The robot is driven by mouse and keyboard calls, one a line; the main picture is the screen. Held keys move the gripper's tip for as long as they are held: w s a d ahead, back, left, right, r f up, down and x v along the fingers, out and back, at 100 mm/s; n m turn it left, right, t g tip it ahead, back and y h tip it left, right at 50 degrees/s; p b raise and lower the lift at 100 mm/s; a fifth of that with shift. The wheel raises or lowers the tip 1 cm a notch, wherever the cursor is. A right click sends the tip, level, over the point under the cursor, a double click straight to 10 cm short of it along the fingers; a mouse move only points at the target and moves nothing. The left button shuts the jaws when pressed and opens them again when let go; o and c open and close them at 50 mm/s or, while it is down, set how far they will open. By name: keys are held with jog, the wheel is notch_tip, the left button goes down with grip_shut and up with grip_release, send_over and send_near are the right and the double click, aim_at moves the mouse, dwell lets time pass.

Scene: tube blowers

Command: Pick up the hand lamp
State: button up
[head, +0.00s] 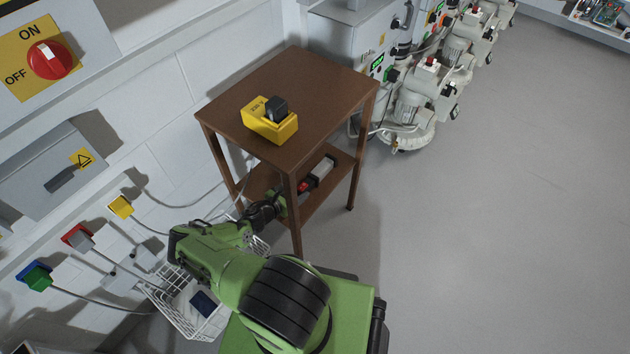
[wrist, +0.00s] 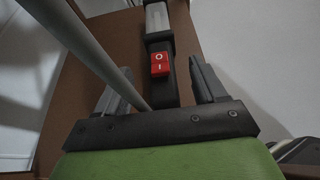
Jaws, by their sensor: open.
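The hand lamp (head: 322,169) lies on the lower shelf of the brown table. It has a pale tube at the far end, a red switch and a dark handle. In the wrist view the lamp (wrist: 157,20) points away from me, with its red switch (wrist: 159,63) facing up. My gripper (wrist: 161,68) is open, with one finger on each side of the dark handle and gaps visible on both sides. In the head view my gripper (head: 278,207) reaches in under the tabletop, partly hidden by a table leg.
The brown table (head: 320,85) carries a yellow box (head: 268,122) with a black part on top. A grey cable (wrist: 92,48) crosses the wrist view beside the left finger. A white wire basket (head: 180,320) is beside my arm. Grey machines (head: 410,100) stand behind; open floor lies right.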

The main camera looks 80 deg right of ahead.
aim_at(303, 185)
jog(key=b+x, duration=0.1)
jog(key=x, duration=0.2)
jog(key=b+x, duration=0.1)
jog(key=x, duration=0.2)
jog(key=shift+w+a+f, duration=0.1)
jog(key=shift+f, duration=0.1)
jog(key=shift+r, duration=0.1)
grip_shut()
jog(key=shift+r, duration=0.1)
